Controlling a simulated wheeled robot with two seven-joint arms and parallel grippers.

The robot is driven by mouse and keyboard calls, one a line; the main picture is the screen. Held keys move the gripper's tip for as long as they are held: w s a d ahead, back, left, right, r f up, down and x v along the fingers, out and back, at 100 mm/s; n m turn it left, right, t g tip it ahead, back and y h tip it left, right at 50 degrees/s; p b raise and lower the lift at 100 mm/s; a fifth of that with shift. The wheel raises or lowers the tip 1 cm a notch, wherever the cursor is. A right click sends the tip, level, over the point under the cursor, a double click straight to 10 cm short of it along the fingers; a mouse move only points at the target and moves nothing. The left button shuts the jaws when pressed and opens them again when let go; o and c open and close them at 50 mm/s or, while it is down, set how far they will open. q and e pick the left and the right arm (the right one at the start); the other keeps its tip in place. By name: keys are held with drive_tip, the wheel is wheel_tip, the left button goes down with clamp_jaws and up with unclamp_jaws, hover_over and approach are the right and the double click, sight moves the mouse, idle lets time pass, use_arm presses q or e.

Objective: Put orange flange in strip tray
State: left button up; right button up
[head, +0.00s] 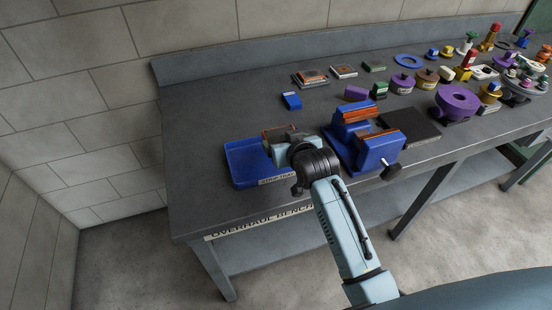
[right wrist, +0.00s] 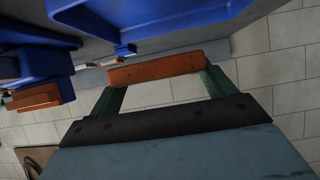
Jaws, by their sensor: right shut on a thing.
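The strip tray (head: 238,178) is a shallow blue tray with a name label on its front, at the left end of the bench. My right gripper (head: 279,136) is above the tray's right part, shut on the orange flange (right wrist: 155,68). In the right wrist view the flange shows edge-on as an orange bar between the two green fingers of the gripper (right wrist: 158,76). The blue tray (right wrist: 150,18) shows there at the top, apart from the flange. My gripper and arm hide part of the tray in the head view. My left gripper is not in view.
A blue vise (head: 376,150) with orange jaws stands close right of my right gripper. A dark plate (head: 415,128) lies beyond it. A small blue block (head: 291,100) lies behind the tray. Several coloured parts crowd the bench's right. The bench's back left is clear.

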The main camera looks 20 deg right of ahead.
hover_over(284, 170)
wheel_tip(284, 170, down, 5)
drive_tip(key=shift+d+r+b, duration=0.1)
drive_tip(key=shift+r+b, duration=0.05)
drive_tip(key=shift+b, duration=0.15)
drive_tip(key=shift+f+b, duration=0.3)
drive_tip(key=shift+f, duration=1.55)
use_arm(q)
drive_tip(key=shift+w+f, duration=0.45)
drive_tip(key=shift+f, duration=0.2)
use_arm(e)
drive_tip(key=shift+f, duration=0.1)
